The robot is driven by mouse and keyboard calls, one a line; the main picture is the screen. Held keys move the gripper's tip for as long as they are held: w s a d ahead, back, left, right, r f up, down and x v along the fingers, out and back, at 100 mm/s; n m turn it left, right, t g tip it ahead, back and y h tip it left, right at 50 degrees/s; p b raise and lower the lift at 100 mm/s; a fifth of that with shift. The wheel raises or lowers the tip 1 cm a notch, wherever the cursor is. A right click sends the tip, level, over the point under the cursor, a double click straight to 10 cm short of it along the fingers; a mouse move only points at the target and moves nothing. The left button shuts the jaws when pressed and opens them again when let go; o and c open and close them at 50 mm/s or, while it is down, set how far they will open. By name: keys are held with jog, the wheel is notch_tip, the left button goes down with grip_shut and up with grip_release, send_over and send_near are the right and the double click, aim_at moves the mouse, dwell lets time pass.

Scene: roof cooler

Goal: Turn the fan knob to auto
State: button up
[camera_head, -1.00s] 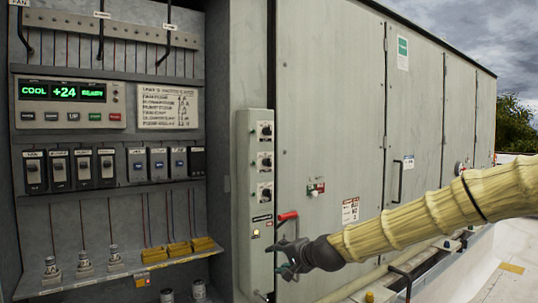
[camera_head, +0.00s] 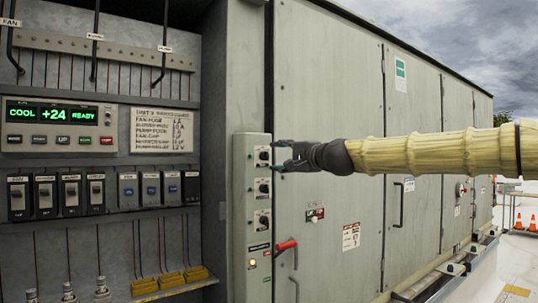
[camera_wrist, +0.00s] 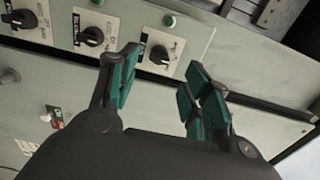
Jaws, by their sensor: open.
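A narrow grey control box (camera_head: 241,235) carries three black knobs on white plates: top knob (camera_head: 264,156), middle knob (camera_head: 264,188) and bottom knob (camera_head: 264,222). Their labels are too small to read, so I cannot tell which is the fan knob. My gripper (camera_head: 277,156) is open in front of the top knob. In the wrist view, the nearest knob (camera_wrist: 159,55) lies between and beyond the two green-padded fingertips (camera_wrist: 163,64), with no clear contact. Two other knobs, one in the middle (camera_wrist: 92,37) and one at the upper left (camera_wrist: 16,18), lie further left.
A red-handled lever (camera_head: 287,245) sticks out below the knobs. A red and green switch (camera_head: 315,214) is on the door to the right. The open cabinet at left holds a display (camera_head: 52,114) reading COOL +24 READY and several breakers (camera_head: 70,195). Orange cones stand far right.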

aim_at(268, 156)
jog(key=shift+p+x, duration=1.2)
jog(key=shift+x, duration=2.2)
jog(key=c, duration=1)
